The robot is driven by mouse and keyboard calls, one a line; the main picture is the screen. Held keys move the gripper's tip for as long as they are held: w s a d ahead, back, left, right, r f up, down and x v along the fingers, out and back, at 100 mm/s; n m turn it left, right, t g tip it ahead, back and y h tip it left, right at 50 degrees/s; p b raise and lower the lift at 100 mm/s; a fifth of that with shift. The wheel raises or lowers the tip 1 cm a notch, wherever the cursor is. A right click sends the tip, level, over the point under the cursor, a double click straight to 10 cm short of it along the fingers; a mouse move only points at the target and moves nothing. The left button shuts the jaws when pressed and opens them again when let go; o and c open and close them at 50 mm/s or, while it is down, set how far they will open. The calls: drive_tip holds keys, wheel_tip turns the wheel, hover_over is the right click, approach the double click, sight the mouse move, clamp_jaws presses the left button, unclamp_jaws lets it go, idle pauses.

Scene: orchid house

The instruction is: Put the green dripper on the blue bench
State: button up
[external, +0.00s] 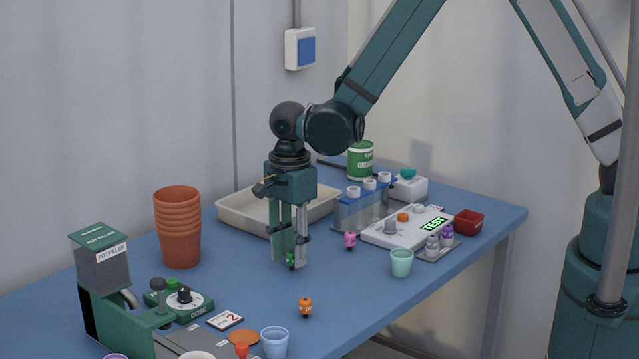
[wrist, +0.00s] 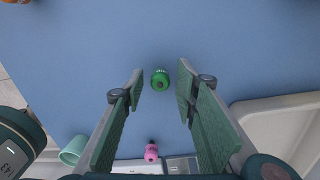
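The green dripper (external: 290,260) is a small green figure-like piece at the blue bench (external: 345,300), low by my fingertips in the external view. In the wrist view the green dripper (wrist: 160,80) shows between the two finger ends, with blue bench surface visible on both sides of it. My gripper (external: 289,263) points straight down, its fingers partly covering the dripper in the external view. My gripper (wrist: 161,76) is open in the wrist view, and neither finger touches the dripper there. The dripper appears to stand on the bench.
A pink dripper (external: 350,240) and an orange one (external: 305,307) stand nearby. A cream tray (external: 238,222) lies behind my gripper. A mint cup (external: 401,263), a tube rack (external: 362,212) and a white test device (external: 385,237) are right; terracotta pots (external: 178,225) are left.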

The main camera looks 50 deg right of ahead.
sight(292, 252)
drive_tip(key=shift+r, duration=0.15)
wheel_tip(292, 252, up, 12)
drive_tip(key=shift+p, duration=0.45)
idle(0.5)
idle(0.6)
drive_tip(key=shift+d+r, duration=0.1)
drive_tip(key=s+d+r+n+t, duration=0.2)
drive_tip(key=s+d+r+n, duration=0.25)
drive_tip(key=d+r, duration=0.3)
drive_tip(key=s+d+r+n+t, duration=0.1)
drive_tip(key=s+d+r+n, duration=0.4)
drive_tip(key=r, duration=0.3)
drive_tip(key=s+d+r+n+t, duration=0.2)
drive_tip(key=s+d+n, duration=0.3)
drive_tip(key=s, duration=0.4)
drive_tip(key=s+d+r+n+t, duration=0.2)
drive_tip(key=s+d+n, duration=0.3)
drive_tip(key=s+d, duration=0.3)
drive_tip(key=shift+s+d+r, duration=0.2)
drive_tip(key=shift+s+r, duration=0.15)
drive_tip(key=shift+r, duration=0.45)
